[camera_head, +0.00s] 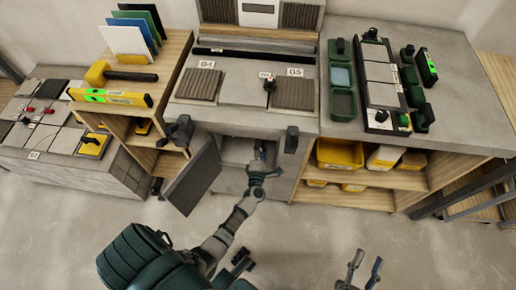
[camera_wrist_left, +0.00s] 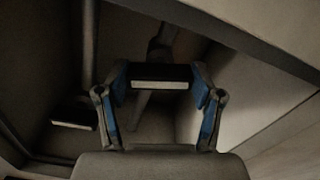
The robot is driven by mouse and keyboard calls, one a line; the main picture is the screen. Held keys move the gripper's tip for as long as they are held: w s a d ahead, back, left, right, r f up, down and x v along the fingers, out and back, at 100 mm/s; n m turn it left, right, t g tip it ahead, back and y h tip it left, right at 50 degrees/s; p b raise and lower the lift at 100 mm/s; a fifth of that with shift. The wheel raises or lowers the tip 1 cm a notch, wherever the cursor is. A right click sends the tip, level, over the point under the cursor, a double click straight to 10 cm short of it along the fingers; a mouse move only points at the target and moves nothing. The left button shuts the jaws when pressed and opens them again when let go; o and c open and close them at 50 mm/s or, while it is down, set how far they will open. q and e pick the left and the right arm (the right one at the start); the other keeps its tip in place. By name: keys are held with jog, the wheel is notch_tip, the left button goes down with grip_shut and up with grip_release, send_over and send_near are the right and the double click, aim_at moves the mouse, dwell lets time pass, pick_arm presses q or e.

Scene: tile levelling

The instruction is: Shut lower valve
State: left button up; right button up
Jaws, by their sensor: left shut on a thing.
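My left gripper (camera_head: 260,160) reaches into the open cabinet under the middle bench. In the left wrist view, its blue-padded fingers (camera_wrist_left: 159,104) are closed on both sides of a black valve handle (camera_wrist_left: 160,72) with a pale front edge. A pipe (camera_wrist_left: 140,103) runs behind this handle. A second dark handle with a pale edge (camera_wrist_left: 74,119) is at the left, apart from the fingers. I cannot tell from the dim view which is the lower valve. My right gripper (camera_head: 362,271) is open and empty over the floor at the bottom right.
The grey cabinet door (camera_head: 192,180) stands open left of my left arm. The bench top (camera_head: 245,85) above the cabinet limits room upward. A wooden shelf with yellow bins (camera_head: 340,152) is at the right. The floor (camera_head: 420,240) is clear at the lower right.

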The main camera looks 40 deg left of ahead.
pick_arm(q)
jog(key=shift+d+f+m+p, duration=0.15)
jog(key=shift+m+p, duration=0.3)
jog(key=shift+m, duration=0.65)
jog(key=shift+d+f+m, duration=0.1)
jog(key=shift+m, duration=0.2)
pick_arm(e)
jog(key=shift+w+f+g, duration=0.3)
jog(key=shift+f+g, duration=0.35)
jog(key=shift+f, duration=0.05)
jog(key=shift+w+f+g, duration=0.25)
jog(key=shift+f+g, duration=0.4)
jog(key=shift+f, duration=0.05)
pick_arm(q)
jog(key=o, duration=0.7)
jog(key=shift+o, duration=0.8)
jog(key=shift+w, duration=0.1)
pick_arm(e)
jog(key=shift+w+f, duration=0.15)
pick_arm(q)
jog(key=v, duration=1.2)
